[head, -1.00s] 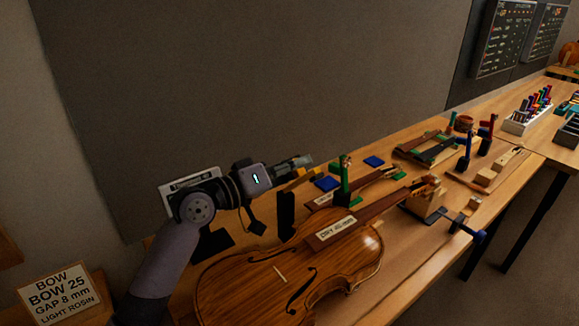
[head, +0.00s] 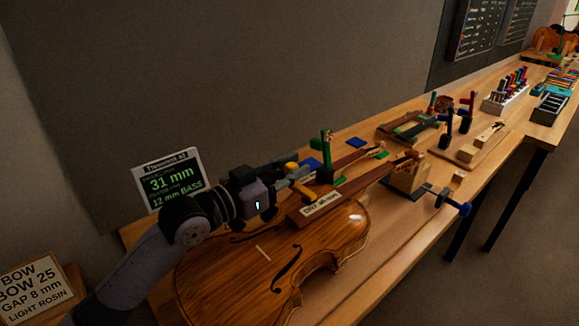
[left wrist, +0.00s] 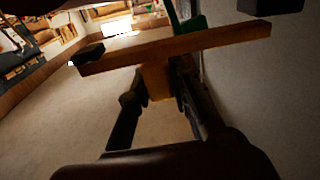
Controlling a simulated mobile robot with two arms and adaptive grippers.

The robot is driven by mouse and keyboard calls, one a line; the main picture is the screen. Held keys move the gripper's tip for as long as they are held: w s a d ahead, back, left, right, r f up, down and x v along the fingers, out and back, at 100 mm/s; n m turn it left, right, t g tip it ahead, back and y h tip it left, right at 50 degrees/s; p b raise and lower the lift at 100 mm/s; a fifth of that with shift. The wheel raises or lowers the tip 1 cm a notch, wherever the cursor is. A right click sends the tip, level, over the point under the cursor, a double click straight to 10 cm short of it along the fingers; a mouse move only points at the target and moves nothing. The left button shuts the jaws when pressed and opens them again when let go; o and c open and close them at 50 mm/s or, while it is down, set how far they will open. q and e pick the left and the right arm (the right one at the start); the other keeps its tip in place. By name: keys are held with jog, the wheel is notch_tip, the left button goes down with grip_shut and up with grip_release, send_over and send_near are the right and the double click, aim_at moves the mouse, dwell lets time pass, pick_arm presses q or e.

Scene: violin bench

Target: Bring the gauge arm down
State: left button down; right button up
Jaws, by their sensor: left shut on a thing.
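My left gripper (head: 300,182) is over the upper part of the violin body (head: 262,275), beside the yellow end of the gauge arm (head: 292,169). In the left wrist view the gauge arm (left wrist: 190,47) is a long yellow-brown bar crossing above the fingers, with a dark piece at its left end. The fingers (left wrist: 158,95) are shut on a yellow block under the bar. A gauge display (head: 172,180) behind my wrist reads 31 mm and 12 mm BASS. My gripper hides much of the arm in the head view. My right gripper is not in view.
A green upright post (head: 326,158) stands just beyond the gripper. The violin neck (head: 375,178) runs right to a wooden block (head: 408,177). A blue-handled clamp (head: 452,196) sits at the bench's front edge. A bow card (head: 35,290) stands at lower left.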

pick_arm(q)
jog(key=shift+s+d+f+m, duration=0.1)
jog(key=shift+f+m, duration=0.3)
jog(key=c, duration=1.4)
grip_release()
jog(key=shift+r, duration=0.1)
jog(key=shift+c, duration=0.2)
jog(key=v, duration=1.2)
jog(key=shift+r, duration=0.15)
